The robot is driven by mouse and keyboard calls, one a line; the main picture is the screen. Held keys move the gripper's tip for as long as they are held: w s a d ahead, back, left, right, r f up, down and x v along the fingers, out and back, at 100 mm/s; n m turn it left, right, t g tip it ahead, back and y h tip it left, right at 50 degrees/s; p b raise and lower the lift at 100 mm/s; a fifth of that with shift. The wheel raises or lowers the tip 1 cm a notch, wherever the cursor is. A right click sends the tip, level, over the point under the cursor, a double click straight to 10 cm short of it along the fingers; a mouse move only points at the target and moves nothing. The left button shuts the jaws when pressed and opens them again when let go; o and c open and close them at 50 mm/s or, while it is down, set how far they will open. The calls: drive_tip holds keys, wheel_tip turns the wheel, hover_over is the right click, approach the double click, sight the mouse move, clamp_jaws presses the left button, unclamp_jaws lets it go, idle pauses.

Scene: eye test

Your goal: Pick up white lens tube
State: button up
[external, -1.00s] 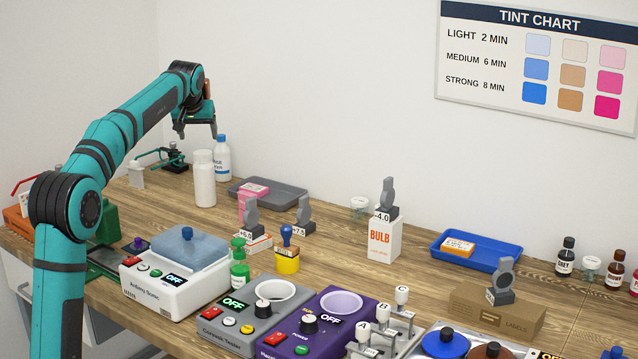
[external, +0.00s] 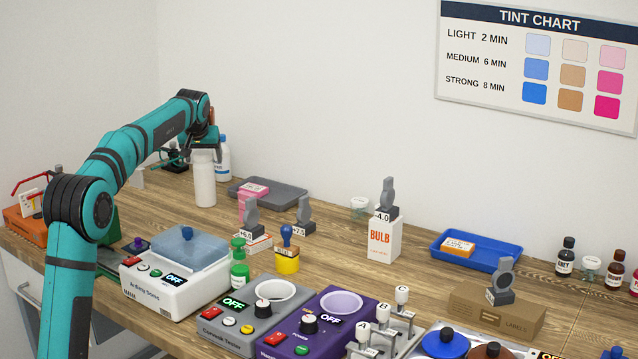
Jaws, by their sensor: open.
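The white lens tube (external: 204,184) is most likely the tall white cylinder that stands upright on the wooden table at the back left. My gripper (external: 205,152) is open and points down at the tube's top. The gripper covers the top end of the tube. I cannot tell whether the fingers are around the tube or just in front of it, or whether they touch it.
A white bottle with a blue cap (external: 223,160) stands close behind and right of the tube. A white device with a blue lid (external: 165,285) is in front. Bare wood lies between.

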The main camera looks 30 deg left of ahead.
drive_tip(key=c, duration=1.4)
drive_tip(key=shift+r, duration=0.1)
